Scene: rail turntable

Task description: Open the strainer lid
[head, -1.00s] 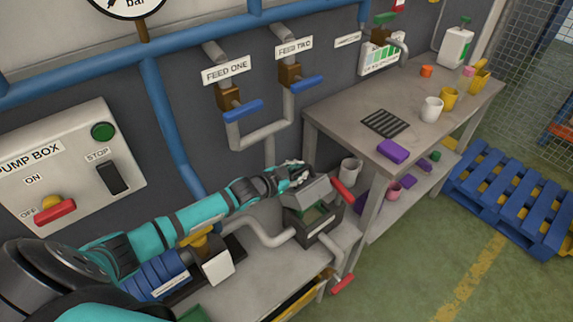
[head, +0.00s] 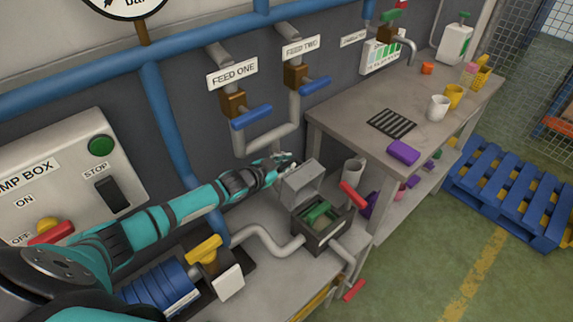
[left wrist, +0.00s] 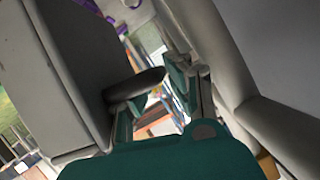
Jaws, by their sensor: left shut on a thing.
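The strainer (head: 322,235) is a dark grey open-topped box on the low bench, joined to grey pipes. Its light grey lid (head: 301,186) stands raised at the back of the box, tilted up, and a green part (head: 318,211) shows inside. My left gripper (head: 283,163) is at the lid's upper back edge, shut on the lid; the exact contact is small and partly hidden. In the left wrist view the teal finger parts (left wrist: 160,100) show close up, with a dark rounded bar (left wrist: 135,85) beside them. My right gripper is not in view.
Red handles stand right of the strainer (head: 353,195) and below it (head: 354,290). A yellow-handled valve (head: 204,249) and blue pump (head: 160,289) are to its left. Blue feed handles (head: 251,117) are on the wall above. The higher worktable (head: 350,105) is at right.

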